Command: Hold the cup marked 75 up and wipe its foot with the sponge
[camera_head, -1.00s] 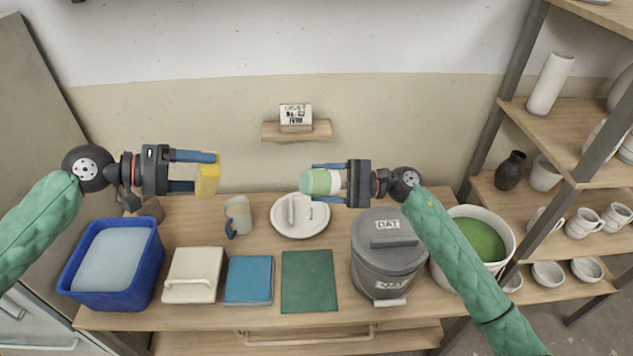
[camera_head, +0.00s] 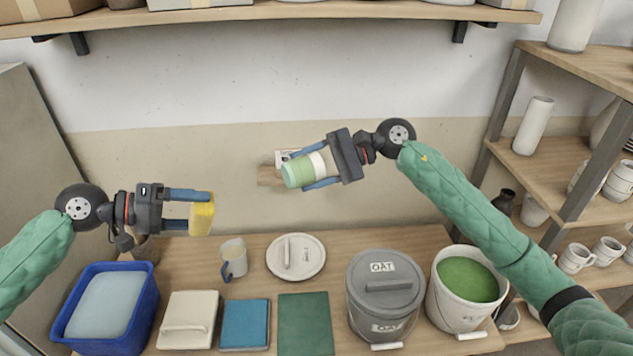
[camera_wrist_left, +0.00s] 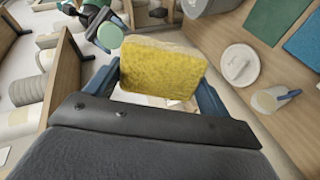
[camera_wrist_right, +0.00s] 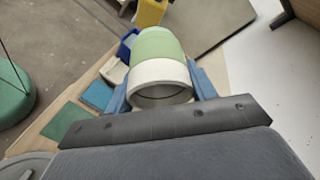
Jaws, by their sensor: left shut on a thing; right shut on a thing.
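The cup (camera_head: 304,168) is pale green with a white band. My right gripper (camera_head: 312,168) is shut on it and holds it up in front of the back wall, lying on its side with its green end toward the left. In the right wrist view the cup (camera_wrist_right: 158,50) shows its open white rim toward my wrist. No number 75 is readable on it. My left gripper (camera_head: 200,212) is shut on the yellow sponge (camera_head: 201,217), above the bench's left part. The sponge (camera_wrist_left: 160,70) also fills the left wrist view's middle. Cup and sponge are apart.
On the bench stand a blue tub (camera_head: 140,310), a mug (camera_head: 234,258), a white lid (camera_head: 312,258), a grey OAT bucket (camera_head: 372,310) and a bucket of green glaze (camera_head: 442,310). Shelves with pottery stand right.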

